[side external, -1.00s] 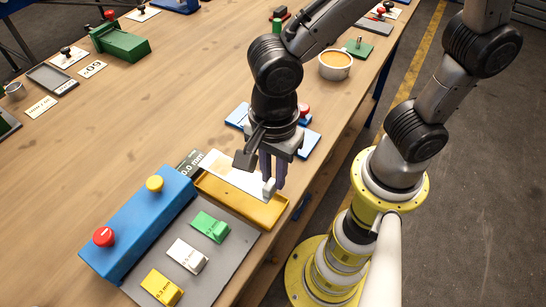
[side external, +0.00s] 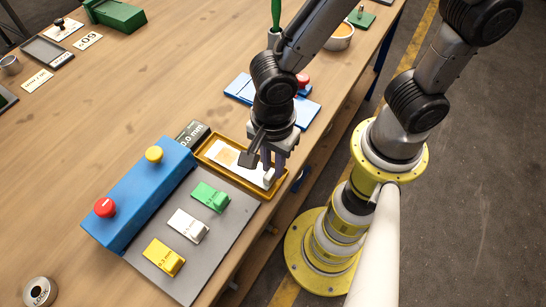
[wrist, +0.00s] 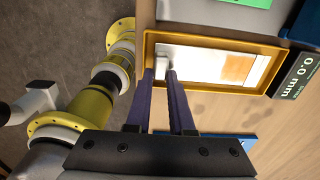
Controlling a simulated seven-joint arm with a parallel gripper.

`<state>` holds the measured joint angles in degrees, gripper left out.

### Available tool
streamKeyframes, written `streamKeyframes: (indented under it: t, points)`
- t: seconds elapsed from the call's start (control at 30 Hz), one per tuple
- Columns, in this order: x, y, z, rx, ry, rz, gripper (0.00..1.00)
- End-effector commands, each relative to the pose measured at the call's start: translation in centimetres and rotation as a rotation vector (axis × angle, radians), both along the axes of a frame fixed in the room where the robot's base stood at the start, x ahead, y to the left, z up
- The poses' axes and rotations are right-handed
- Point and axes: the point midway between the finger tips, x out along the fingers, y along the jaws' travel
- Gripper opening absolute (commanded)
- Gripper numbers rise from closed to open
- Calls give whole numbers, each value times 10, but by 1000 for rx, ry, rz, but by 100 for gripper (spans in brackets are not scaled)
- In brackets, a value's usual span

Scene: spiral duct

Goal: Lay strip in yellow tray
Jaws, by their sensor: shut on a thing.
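The strip (side external: 222,154) is a flat white piece with a tan patch and a small white block at its right end. It lies inside the rim of the yellow tray (side external: 209,166), and looks flat there. In the wrist view the strip (wrist: 204,62) also shows within the tray's yellow frame (wrist: 215,37). My gripper (side external: 276,173) is over the tray's right end, its purple fingers shut on the white block. The wrist view shows the block between the fingertips (wrist: 161,76). Whether the strip touches the tray floor under the fingers cannot be told.
A blue box (side external: 135,212) with red and yellow buttons stands left of the tray. A grey plate (side external: 218,235) with green, white and yellow labelled blocks lies in front. A dark "0.0 mm" display (side external: 190,134) sits beside the tray. A blue fixture (side external: 240,88) lies behind.

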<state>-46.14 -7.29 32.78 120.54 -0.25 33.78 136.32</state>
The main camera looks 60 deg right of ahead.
Motion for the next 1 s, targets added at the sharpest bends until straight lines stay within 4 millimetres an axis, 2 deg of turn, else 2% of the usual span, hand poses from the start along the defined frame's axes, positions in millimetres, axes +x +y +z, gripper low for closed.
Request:
streamKeyframes:
  t: [0.3,0.33,0.5,0.73,0.9,1.0]
  points:
    - [0,0,-1,0,0,0,0]
    - [0,0,-1,0,0,0,24]
    - [0,0,-1,0,0,0,55]
    - [0,0,-1,-1,1,0,57]
    - [0,0,-1,-1,1,0,88]
    - [0,0,-1,-1,1,0,90]
